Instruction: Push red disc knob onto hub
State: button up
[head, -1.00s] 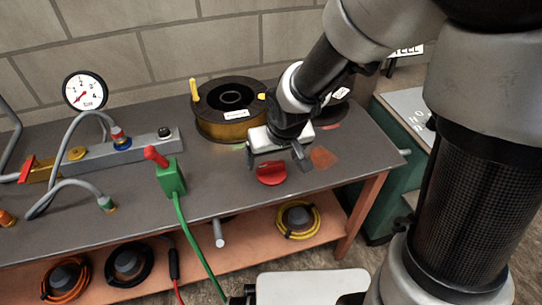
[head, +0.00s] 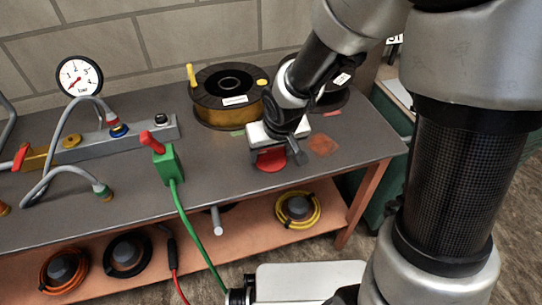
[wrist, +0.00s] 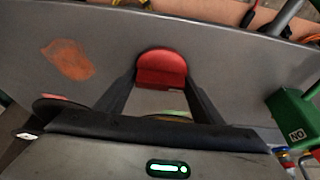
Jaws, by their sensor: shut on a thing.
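The red disc knob (head: 271,160) is on the grey bench top near its front edge, below my gripper (head: 274,154). In the wrist view the red knob (wrist: 161,66) sits between the fingertips of my gripper (wrist: 160,84), which is shut on it. Its rounded face and a flat lower edge show there. In the head view the gripper body covers part of the knob. I cannot tell which part is the hub. A grey rod end (head: 217,220) sticks out below the bench's front edge.
A large cable spool (head: 229,118) stands behind and left of my gripper. A green block with a red lever (head: 166,163) and green cable is to the left. A gauge (head: 79,76) and manifold (head: 120,138) are farther left. A rusty patch (head: 322,145) lies right.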

aim_at(272, 150)
notch_tip(272, 150, up, 10)
jog(key=p, duration=0.4)
dwell(0.3)
jog(key=w+d+r+m+h+p, duration=0.1)
jog(key=d+r+m+p, duration=0.2)
jog(key=d+r+p, duration=0.9)
notch_tip(272, 150, up, 4)
jog(key=p, duration=0.7)
jog(key=shift+d+r, duration=0.2)
jog(key=shift+d, duration=0.15)
jog(key=shift+d, duration=0.1)
